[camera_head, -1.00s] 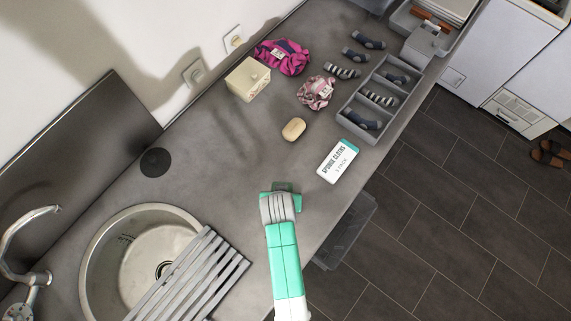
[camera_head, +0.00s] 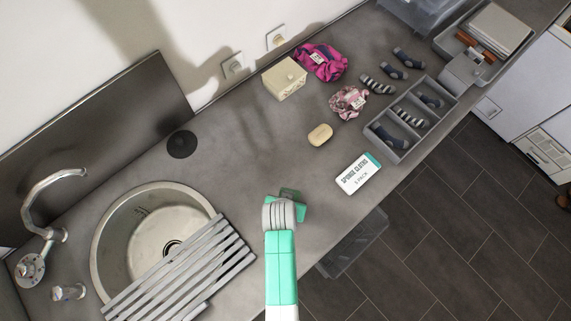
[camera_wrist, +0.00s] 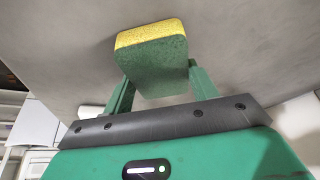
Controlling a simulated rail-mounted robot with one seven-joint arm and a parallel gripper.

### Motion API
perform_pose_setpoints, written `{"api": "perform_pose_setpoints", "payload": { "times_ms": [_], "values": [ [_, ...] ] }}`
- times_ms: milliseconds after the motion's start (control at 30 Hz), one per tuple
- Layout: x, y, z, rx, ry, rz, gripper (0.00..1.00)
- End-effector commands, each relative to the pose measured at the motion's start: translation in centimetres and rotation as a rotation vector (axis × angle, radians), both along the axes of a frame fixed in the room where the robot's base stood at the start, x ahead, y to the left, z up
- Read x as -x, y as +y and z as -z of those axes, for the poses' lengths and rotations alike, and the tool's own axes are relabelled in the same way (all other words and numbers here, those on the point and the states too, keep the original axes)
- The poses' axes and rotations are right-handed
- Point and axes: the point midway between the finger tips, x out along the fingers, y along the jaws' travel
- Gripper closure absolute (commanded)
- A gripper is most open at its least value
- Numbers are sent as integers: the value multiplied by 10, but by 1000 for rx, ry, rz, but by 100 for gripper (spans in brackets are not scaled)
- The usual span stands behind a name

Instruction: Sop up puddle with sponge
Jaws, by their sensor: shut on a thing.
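My gripper (camera_head: 290,202) is above the grey counter, between the sink and the sponge cloths pack. In the wrist view, my gripper (camera_wrist: 158,82) is shut on a sponge (camera_wrist: 150,60). I cannot make out a clear puddle edge; dark patches on the counter may be shadow.
A round steel sink (camera_head: 135,235) with a slatted rack (camera_head: 190,270) and a tap (camera_head: 50,190) is at left. A sponge cloths pack (camera_head: 358,174), soap bar (camera_head: 320,135), cream box (camera_head: 284,79), pink cloths (camera_head: 321,62) and a sock tray (camera_head: 372,132) stand to the right.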

Motion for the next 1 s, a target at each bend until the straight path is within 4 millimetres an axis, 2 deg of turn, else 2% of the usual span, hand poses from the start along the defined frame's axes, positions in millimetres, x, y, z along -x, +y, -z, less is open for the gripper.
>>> {"api": "perform_pose_setpoints", "payload": {
  "times_ms": [467, 767, 1000],
  "values": [
    [32, -27, -1, 0, 1, 1, 60],
    [30, -27, 0, 0, 0, 0, 60],
    [10, -33, 1, 0, -2, 0, 60]
  ]
}}
